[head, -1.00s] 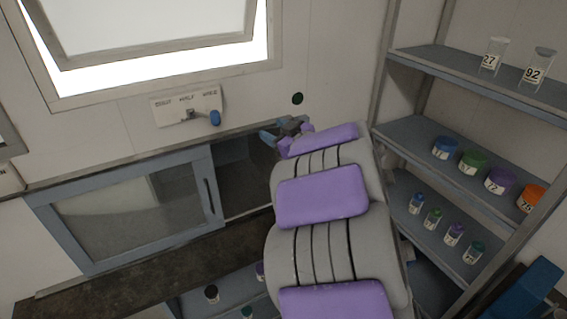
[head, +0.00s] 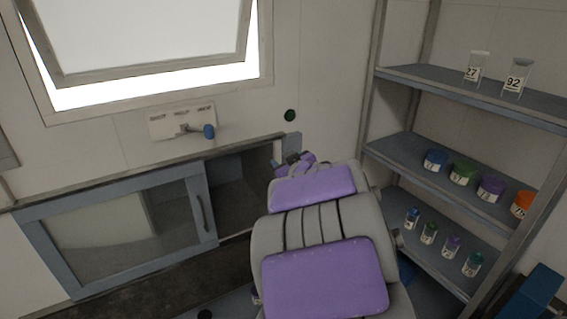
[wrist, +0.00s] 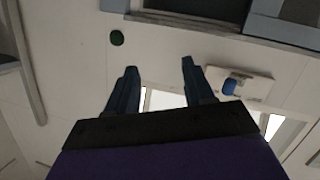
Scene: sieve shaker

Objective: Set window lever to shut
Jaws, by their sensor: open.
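The window lever (head: 208,131) has a blue knob and sits on a pale plate (head: 155,127) below the window. The window (head: 150,40) is tilted open. My gripper (head: 284,163) is to the right of the lever and lower in the picture, apart from it. In the wrist view my gripper (wrist: 160,68) is open and empty, and the blue knob (wrist: 229,87) shows right of the fingers against its plate.
A cabinet with a sliding glass door (head: 130,225) stands below the lever, its right part open. A dark green round spot (head: 290,115) is on the wall. A shelf rack (head: 470,90) with jars and bottles stands at right. The wall around the lever is clear.

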